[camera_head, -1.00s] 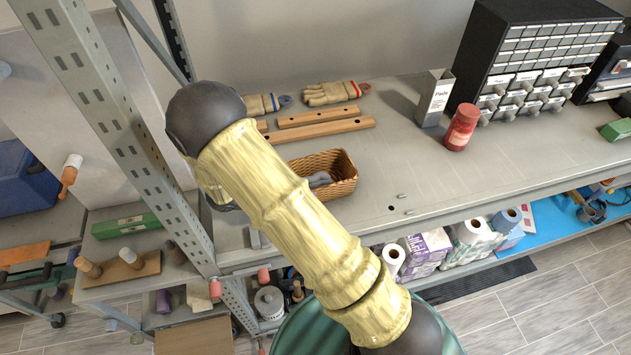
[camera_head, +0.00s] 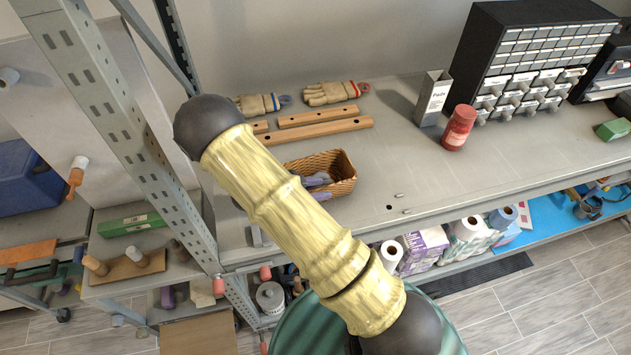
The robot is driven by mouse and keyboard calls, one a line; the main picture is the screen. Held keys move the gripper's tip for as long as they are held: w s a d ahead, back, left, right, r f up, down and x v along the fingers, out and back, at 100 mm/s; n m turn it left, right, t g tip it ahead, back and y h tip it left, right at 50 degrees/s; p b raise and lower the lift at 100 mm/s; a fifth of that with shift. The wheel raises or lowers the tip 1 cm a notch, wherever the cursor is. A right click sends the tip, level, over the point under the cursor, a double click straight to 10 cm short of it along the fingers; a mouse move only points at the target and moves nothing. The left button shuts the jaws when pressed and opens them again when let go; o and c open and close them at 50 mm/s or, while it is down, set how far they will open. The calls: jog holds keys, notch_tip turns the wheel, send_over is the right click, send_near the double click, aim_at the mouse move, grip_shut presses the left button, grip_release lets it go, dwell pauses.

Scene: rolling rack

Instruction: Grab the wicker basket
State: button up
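The wicker basket (camera_head: 343,172) is brown and woven. It stands upright on the grey shelf top, just right of my arm, and its left part is hidden behind the arm. A grey piece (camera_head: 318,180) shows at the basket's opening, and a small purplish piece (camera_head: 322,196) shows at its front wall beside my arm. These may be parts of my gripper, but I cannot be sure. The rest of my gripper is hidden behind my arm, so its opening and any contact with the basket cannot be made out.
Wooden bars (camera_head: 320,131) and work gloves (camera_head: 330,93) lie behind the basket. A red jar (camera_head: 459,128), an open box (camera_head: 433,98) and a black drawer cabinet (camera_head: 530,60) stand to the right. A metal rack post (camera_head: 130,130) rises at left.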

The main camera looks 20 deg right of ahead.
jog(key=shift+c, duration=0.5)
grip_shut()
dwell(0.8)
